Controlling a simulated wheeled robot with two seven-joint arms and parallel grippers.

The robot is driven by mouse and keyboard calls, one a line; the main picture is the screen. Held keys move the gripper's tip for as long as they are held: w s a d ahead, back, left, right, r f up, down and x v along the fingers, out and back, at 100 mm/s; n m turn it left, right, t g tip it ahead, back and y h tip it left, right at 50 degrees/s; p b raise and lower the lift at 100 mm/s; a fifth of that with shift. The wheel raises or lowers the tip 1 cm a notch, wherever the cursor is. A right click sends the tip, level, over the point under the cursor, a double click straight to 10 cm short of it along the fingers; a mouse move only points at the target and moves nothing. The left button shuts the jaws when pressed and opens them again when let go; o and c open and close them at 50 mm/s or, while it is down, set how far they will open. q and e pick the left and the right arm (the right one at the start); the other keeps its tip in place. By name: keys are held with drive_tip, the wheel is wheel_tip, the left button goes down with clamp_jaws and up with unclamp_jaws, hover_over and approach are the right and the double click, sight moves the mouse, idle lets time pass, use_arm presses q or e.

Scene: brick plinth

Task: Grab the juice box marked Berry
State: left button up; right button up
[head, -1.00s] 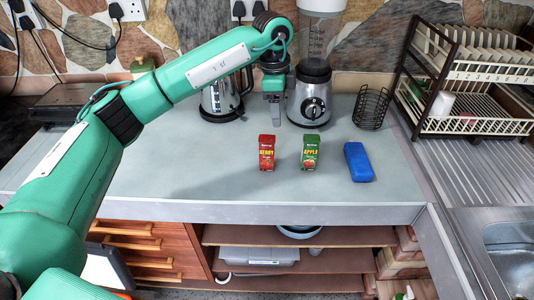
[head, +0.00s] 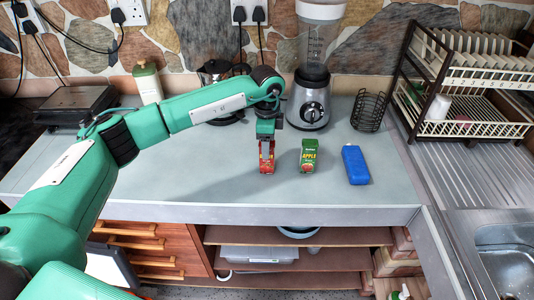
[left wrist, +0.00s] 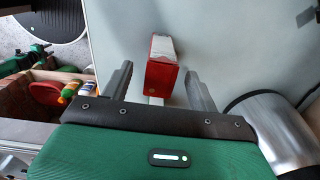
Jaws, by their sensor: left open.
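The red juice box, which reads Berry in the earlier head frame, stands upright on the grey counter (head: 200,175); in the head view the berry box (head: 267,166) is partly covered by my left gripper (head: 267,143). In the left wrist view the red box (left wrist: 162,66) lies between the two open fingers of the left gripper (left wrist: 158,85), with a gap on each side. The green juice box marked Apple (head: 308,156) stands a little to its right. My right gripper is not in view.
A blue case (head: 356,164) lies right of the apple box. A blender (head: 309,100), a wire basket (head: 369,110) and a kettle (head: 218,75) stand behind. A dish rack (head: 470,85) and sink (head: 505,250) are at the right. The counter front is clear.

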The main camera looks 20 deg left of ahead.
use_arm(q)
drive_tip(key=shift+f, duration=1)
drive_tip(key=c, duration=1.2)
